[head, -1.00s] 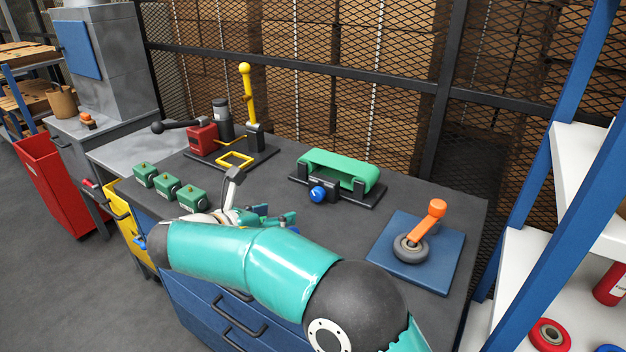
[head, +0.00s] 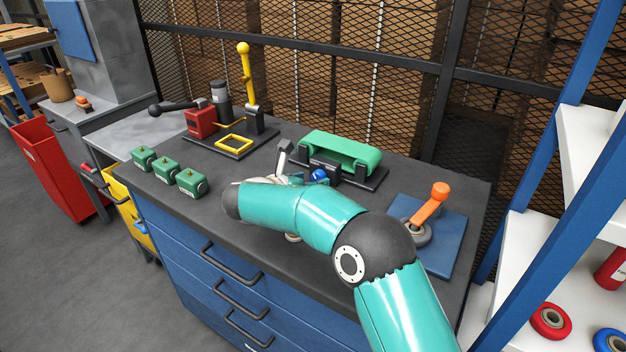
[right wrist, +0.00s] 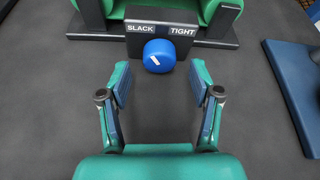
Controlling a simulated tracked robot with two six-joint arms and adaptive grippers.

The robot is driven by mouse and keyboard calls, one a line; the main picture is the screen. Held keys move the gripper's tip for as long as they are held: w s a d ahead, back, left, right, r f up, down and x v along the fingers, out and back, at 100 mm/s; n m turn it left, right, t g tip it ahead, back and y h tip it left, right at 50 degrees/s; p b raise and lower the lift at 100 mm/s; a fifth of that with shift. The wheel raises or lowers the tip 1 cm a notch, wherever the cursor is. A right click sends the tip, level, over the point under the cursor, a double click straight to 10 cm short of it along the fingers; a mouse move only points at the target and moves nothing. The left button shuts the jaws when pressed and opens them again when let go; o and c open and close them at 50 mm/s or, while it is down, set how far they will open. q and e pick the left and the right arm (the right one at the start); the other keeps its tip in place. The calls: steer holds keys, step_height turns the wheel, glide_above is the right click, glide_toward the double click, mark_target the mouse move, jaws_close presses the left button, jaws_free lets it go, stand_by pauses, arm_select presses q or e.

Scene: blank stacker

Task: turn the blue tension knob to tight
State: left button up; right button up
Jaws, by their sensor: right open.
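The blue tension knob (right wrist: 159,56) sits on the front of a dark block under a label plate (right wrist: 161,29) reading SLACK on the left and TIGHT on the right. Its white mark is tilted, with its upper end toward the right. My left gripper is not in view.
A blue plate (head: 446,240) with an orange-handled crank (head: 430,203) lies to the right. Several green blocks (head: 166,170) stand at the left. A yellow lever (head: 246,75) and red block (head: 201,123) stand at the back left. A blue rack post is at the right.

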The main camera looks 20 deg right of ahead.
steer(key=shift+x, duration=1.25)
